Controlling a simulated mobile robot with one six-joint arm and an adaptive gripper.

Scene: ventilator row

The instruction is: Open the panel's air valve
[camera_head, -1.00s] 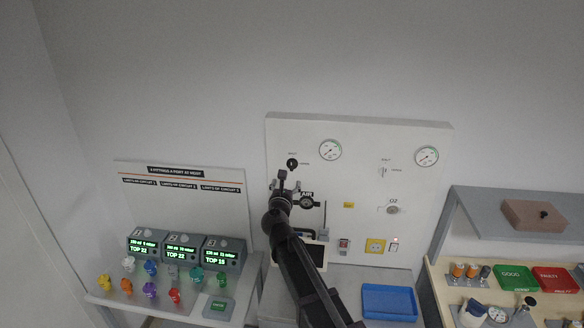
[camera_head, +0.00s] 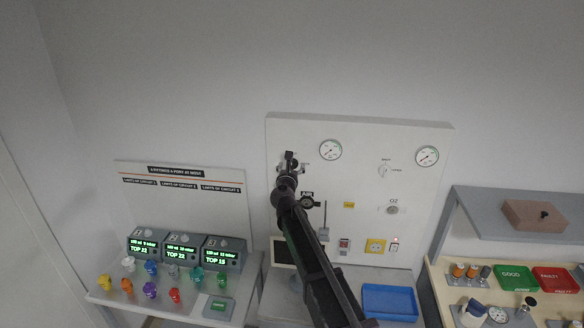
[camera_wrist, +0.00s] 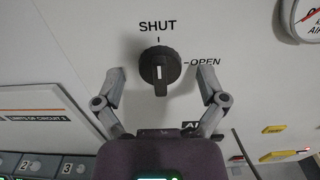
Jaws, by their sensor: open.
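The air valve is a black round knob (camera_wrist: 160,70) with a raised grip bar on the white wall panel (camera_wrist: 230,95). In the wrist view SHUT is printed above it and OPEN to its right. The bar stands upright, its white mark in line with SHUT. My gripper (camera_wrist: 160,76) is open, one finger on each side of the knob, with visible gaps between fingertips and knob. In the head view my gripper (camera_head: 291,158) is at the panel's upper left and covers most of the knob.
Gauges (camera_head: 330,149) (camera_head: 427,156) and a pale valve knob (camera_head: 384,171) are to the right on the panel. A black AIR fitting (camera_head: 307,201) sits below my gripper. A blue tray (camera_head: 389,302) is on the shelf below. Display units (camera_head: 184,250) stand at left.

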